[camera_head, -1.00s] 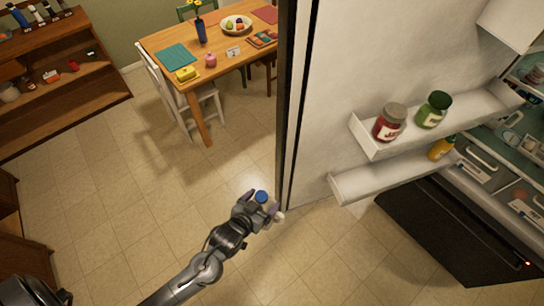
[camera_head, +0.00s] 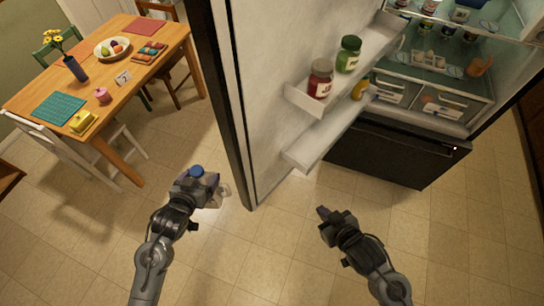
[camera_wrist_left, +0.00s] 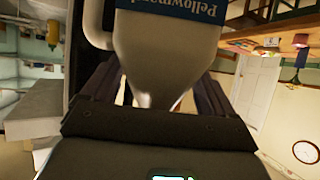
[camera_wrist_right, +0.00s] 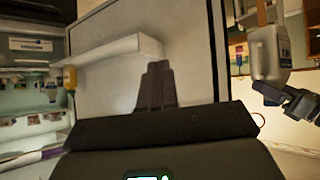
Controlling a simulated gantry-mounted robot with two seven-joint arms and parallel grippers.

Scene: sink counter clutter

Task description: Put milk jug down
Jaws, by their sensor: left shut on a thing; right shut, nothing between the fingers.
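The milk jug is pale with a blue cap (camera_head: 197,171), largely hidden by my left gripper (camera_head: 196,188) in the head view. The left wrist view shows the jug (camera_wrist_left: 160,50) close up, with its handle at the left and a blue label, between the two fingers. My left gripper is shut on it and holds it in the air, left of the open fridge door. My right gripper (camera_head: 322,212) is shut and empty, in front of the fridge.
The open fridge door (camera_head: 255,90) carries shelves with a red jar (camera_head: 320,78) and a green jar (camera_head: 348,54). The fridge interior (camera_head: 430,60) is at upper right. A wooden dining table (camera_head: 130,80) stands at left with a fruit bowl, vase and placemats. Floor is clear between.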

